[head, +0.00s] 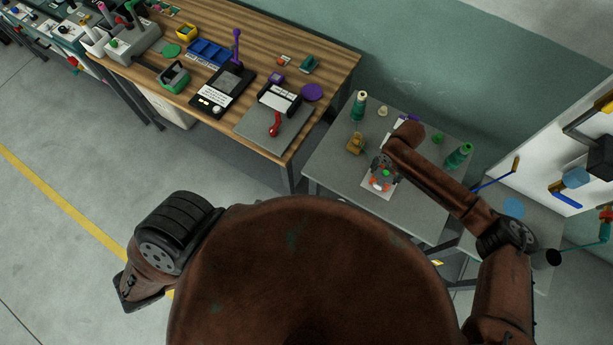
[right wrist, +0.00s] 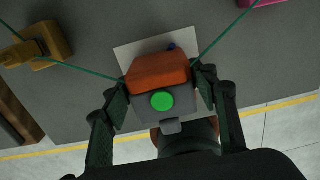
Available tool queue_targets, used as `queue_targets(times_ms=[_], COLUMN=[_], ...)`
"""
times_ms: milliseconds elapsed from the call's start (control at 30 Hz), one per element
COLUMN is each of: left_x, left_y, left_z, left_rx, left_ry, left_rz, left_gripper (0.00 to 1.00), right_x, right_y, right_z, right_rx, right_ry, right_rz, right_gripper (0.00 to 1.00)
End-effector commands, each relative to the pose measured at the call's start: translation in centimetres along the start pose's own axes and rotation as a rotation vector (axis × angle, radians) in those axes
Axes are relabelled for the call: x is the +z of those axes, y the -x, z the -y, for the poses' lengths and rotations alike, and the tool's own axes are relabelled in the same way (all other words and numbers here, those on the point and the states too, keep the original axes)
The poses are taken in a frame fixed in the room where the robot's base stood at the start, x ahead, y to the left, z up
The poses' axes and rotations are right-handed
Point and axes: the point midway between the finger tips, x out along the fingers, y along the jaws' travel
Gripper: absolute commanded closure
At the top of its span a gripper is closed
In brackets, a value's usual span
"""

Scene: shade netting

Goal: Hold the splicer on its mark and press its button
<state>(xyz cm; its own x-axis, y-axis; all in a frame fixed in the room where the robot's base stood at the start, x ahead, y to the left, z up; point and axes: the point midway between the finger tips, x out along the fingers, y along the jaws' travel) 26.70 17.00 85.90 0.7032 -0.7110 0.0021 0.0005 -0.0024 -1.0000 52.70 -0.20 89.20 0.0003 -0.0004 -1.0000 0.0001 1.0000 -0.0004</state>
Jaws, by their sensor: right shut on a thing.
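The splicer (right wrist: 158,75) is an orange and grey block with a round green button (right wrist: 162,101) on its top face. It stands over a pale square mark (right wrist: 131,52), whose edges show around it. My right gripper (right wrist: 161,84) is shut on the splicer, one finger on each side. In the head view the right gripper (head: 381,178) is at the splicer on the grey table, and the mark (head: 377,191) shows beneath it. Green thread (right wrist: 82,70) runs to the splicer from both sides. My left gripper is not in view; only part of my left arm shows.
Green thread cones (head: 358,106) and (head: 459,156) stand on the grey table (head: 415,213), with a yellow-brown block (head: 355,144) left of the splicer. A wooden bench (head: 330,65) holding several tools is at the left. The table's front area is clear.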

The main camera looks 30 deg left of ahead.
Motion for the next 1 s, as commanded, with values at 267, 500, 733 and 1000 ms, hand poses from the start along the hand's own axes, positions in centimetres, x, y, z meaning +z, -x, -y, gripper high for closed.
queue_targets(times_ms=[267,500,733,1000], left_x=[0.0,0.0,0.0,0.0], left_y=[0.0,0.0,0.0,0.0], left_z=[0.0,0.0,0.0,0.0], left_rx=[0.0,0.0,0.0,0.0], left_ry=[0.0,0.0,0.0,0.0], left_rz=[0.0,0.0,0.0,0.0], left_gripper=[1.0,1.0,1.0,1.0], right_x=[0.0,0.0,0.0,0.1], right_y=[-0.1,-0.1,0.0,1.6], right_z=[0.1,0.1,0.0,0.0], right_rx=[-0.002,-0.001,0.0,0.002], right_ry=[0.0,0.0,0.0,0.001], right_rz=[-0.001,-0.001,0.0,0.003], right_gripper=[0.46,0.29,0.26,0.26])
